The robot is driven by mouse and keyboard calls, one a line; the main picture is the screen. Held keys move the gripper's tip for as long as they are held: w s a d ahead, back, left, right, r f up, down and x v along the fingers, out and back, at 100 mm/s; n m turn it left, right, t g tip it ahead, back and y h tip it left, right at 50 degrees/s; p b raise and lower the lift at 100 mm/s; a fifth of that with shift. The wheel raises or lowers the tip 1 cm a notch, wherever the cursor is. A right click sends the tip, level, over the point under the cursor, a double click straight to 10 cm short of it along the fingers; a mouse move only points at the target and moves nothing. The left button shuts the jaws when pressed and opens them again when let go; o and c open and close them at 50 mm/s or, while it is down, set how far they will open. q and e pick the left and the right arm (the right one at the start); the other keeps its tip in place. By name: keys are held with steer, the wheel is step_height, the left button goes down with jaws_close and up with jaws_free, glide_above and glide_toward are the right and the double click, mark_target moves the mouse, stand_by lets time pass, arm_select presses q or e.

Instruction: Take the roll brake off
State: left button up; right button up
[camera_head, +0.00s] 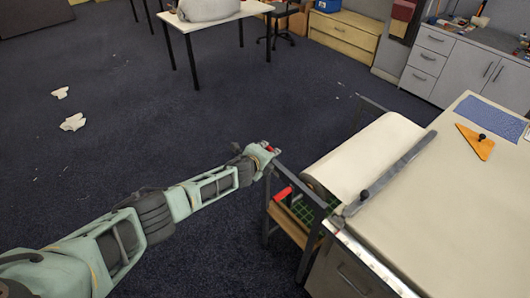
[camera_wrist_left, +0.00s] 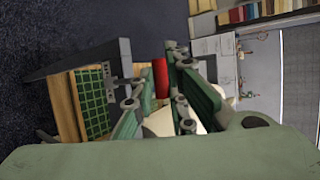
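The roll brake appears to be the red lever (camera_head: 282,193) at the near left end of the white roll (camera_head: 365,155), on the frame of the long table. My left gripper (camera_head: 275,151) is at the frame's left upright, a little behind the lever in the head view. A small red patch shows at the gripper there; I cannot tell what it belongs to. In the left wrist view the fingers (camera_wrist_left: 158,98) stand apart, with a red part (camera_wrist_left: 160,77) showing between them. Contact cannot be told. My right gripper is not in view.
The cloth table (camera_head: 450,210) fills the right, with a dark cutting bar (camera_head: 395,170), an orange triangle (camera_head: 476,141) and a blue mat (camera_head: 492,118). A green mesh (camera_head: 304,211) lies in the wooden shelf below the roll. The carpet at left is mostly free.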

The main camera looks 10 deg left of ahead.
arm_select(q)
steer(key=shift+o, duration=0.9)
steer(key=shift+w+d+r, duration=0.15)
steer(key=shift+w+d, duration=0.05)
steer(key=shift+d, duration=0.4)
steer(key=o, duration=0.3)
steer(key=x, duration=0.3)
steer(key=shift+s+d, duration=0.1)
steer(key=shift+s+d+r, duration=0.1)
steer(key=shift+s+r, duration=0.05)
steer(key=shift+s, duration=0.05)
steer(key=shift+s+r, duration=0.15)
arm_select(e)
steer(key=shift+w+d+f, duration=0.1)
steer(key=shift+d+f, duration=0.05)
arm_select(q)
steer(key=shift+a, duration=0.2)
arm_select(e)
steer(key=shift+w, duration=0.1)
